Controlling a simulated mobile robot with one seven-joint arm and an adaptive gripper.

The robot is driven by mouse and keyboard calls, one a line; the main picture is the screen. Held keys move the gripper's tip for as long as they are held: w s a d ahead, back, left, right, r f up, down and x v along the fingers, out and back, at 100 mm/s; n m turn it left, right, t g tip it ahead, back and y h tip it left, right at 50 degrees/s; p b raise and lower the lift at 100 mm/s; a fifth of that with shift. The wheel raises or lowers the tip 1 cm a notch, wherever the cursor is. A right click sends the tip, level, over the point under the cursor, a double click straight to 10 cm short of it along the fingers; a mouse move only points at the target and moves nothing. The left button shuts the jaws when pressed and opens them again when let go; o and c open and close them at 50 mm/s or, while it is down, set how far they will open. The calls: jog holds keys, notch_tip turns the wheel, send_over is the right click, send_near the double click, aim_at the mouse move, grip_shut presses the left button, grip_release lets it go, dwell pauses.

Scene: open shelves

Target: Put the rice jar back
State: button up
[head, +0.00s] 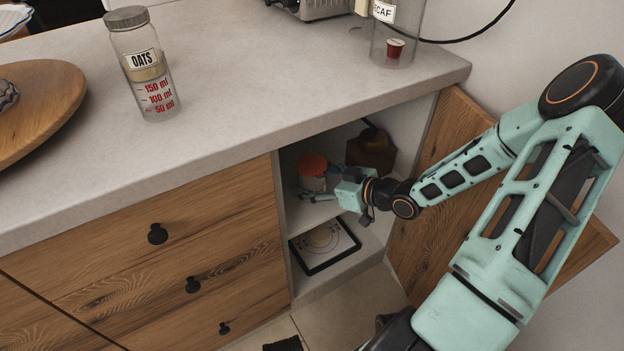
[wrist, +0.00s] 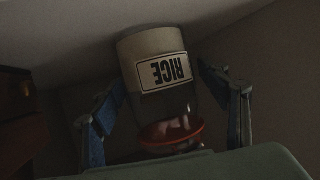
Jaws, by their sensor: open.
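The rice jar (head: 313,183) has an orange-red lid and stands on the upper shelf (head: 325,209) inside the open cabinet. In the wrist view the jar (wrist: 160,52) appears upside down, with its RICE label readable and its lid low in the picture. My gripper (head: 318,197) is inside the cabinet at the jar. Its fingers (wrist: 163,88) are open, one on each side of the jar, with visible gaps beside the glass. The jar looks upright on the shelf. Its back is hidden.
A dark brown container (head: 371,152) stands right of the jar on the same shelf. A black-rimmed flat item (head: 324,247) lies in the compartment below. The cabinet door (head: 440,185) is open on the right. The OATS jar (head: 147,75) and a wooden board (head: 40,105) stand on the counter.

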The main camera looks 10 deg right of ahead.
aim_at(323, 181)
jog(key=p+v, duration=0.2)
jog(key=v, duration=0.4)
jog(key=shift+s+d+r+p, duration=0.15)
jog(key=shift+s+p, duration=0.05)
jog(key=shift+p, duration=0.1)
jog(key=shift+s+d+r, duration=0.1)
jog(key=shift+s+d, duration=0.2)
jog(key=shift+s, duration=0.05)
